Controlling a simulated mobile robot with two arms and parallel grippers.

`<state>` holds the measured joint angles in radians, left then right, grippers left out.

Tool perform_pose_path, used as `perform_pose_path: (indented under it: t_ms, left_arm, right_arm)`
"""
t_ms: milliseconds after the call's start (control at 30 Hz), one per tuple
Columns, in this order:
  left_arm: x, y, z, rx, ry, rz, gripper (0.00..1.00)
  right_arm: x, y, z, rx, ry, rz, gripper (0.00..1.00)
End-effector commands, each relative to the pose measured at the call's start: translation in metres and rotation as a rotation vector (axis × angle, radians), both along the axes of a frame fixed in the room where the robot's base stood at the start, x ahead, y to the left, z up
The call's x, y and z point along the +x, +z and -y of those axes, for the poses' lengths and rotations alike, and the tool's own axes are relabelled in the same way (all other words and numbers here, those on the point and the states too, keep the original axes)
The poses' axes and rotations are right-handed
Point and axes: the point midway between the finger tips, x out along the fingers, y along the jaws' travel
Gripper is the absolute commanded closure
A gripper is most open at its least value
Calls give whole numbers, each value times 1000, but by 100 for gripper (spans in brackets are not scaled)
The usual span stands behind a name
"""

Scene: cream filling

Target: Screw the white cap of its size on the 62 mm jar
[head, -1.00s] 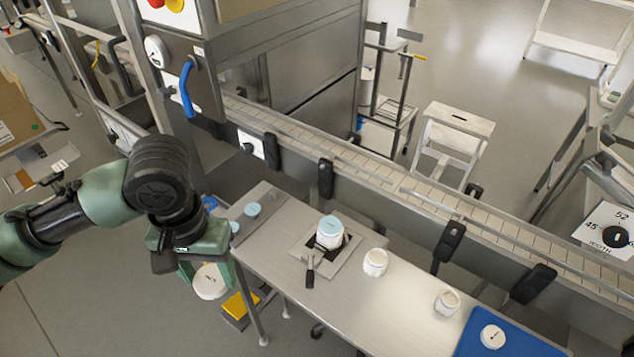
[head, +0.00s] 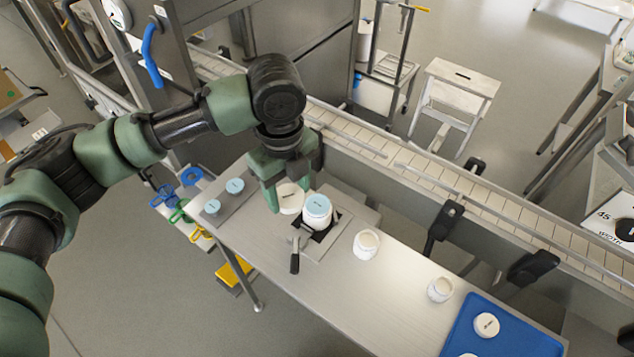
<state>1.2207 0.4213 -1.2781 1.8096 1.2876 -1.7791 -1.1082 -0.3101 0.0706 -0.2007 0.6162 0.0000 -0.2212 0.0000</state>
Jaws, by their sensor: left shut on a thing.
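My left gripper (head: 286,184) is shut on a white cap (head: 290,200), held close to the left of the jar in the holder. That white jar (head: 317,221) stands upright in a clamp holder (head: 340,240) and has a light-blue top (head: 318,206). Two more white jars without coloured tops, one near the middle (head: 366,248) and a smaller one (head: 440,291), stand to the right on the steel table. Another white cap (head: 487,325) lies on the blue mat (head: 520,343). Size marks are too small to read. My right gripper is out of view.
Two light-blue caps (head: 235,186) (head: 212,207) lie at the table's left end. The holder's dark-gripped lever (head: 295,262) points to the front. A conveyor (head: 400,170) with black brackets runs along the back. The table between jars and mat is clear.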

Motion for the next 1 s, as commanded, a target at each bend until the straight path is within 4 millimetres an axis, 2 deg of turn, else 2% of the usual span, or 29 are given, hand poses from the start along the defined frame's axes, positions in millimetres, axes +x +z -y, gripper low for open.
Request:
perform_pose_path:
  t_ms: [100,200,400,600,1000]
  left_arm:
    - [8,-2,19,0,-309,1,84]
    - [12,-4,32,0,-543,0,84]
    - [19,-6,48,0,-857,0,84]
    - [20,-8,53,-1,-959,-1,84]
    - [20,-27,53,-1,-960,0,84]
  right_arm:
    - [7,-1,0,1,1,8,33]
    - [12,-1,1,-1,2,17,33]
    - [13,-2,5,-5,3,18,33]
    - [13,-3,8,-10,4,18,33]
    - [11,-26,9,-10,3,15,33]
